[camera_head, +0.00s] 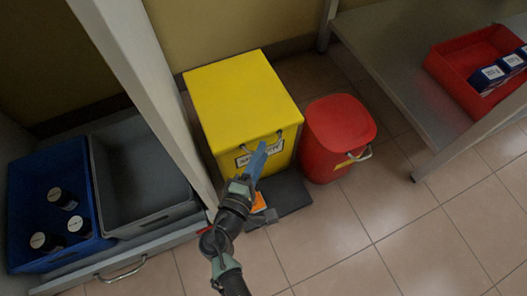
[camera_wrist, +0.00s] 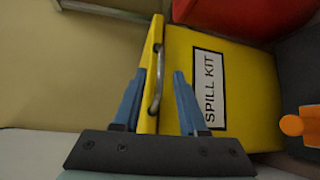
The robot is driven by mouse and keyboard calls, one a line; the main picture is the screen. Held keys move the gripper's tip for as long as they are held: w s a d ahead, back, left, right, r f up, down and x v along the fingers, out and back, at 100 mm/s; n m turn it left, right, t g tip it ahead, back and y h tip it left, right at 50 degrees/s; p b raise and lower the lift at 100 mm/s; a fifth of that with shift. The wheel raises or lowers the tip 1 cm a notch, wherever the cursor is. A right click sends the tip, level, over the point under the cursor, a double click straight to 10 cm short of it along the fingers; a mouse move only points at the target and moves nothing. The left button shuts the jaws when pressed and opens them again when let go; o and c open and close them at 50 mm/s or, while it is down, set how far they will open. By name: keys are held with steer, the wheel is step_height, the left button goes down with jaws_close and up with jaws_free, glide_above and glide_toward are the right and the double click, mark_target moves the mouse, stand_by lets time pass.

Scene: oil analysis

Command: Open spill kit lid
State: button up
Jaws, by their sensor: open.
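The yellow spill kit (camera_head: 232,92) stands on the floor left of centre in the head view, its lid lying shut as far as I can see. Its front fills the right of the wrist view (camera_wrist: 250,85), with a white "SPILL KIT" label (camera_wrist: 209,90). The lid's edge (camera_wrist: 151,65) shows as a yellow strip with a grey curved handle (camera_wrist: 157,88). My gripper (camera_head: 262,147) is at the kit's upper front. In the wrist view my open blue fingers (camera_wrist: 159,74) stand either side of the handle. I cannot tell whether they touch it.
A red lidded bin (camera_head: 338,128) stands close right of the kit. A white upright panel (camera_head: 145,75) and drawer with a grey tray (camera_head: 140,185) and blue crate (camera_head: 97,215) are left. A grey table (camera_head: 400,70) is right.

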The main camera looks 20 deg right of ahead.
steer(key=shift+b+x, duration=0.3)
steer(key=shift+x, duration=0.9)
steer(key=shift+a, duration=0.1)
jaws_close()
stand_by(0.5)
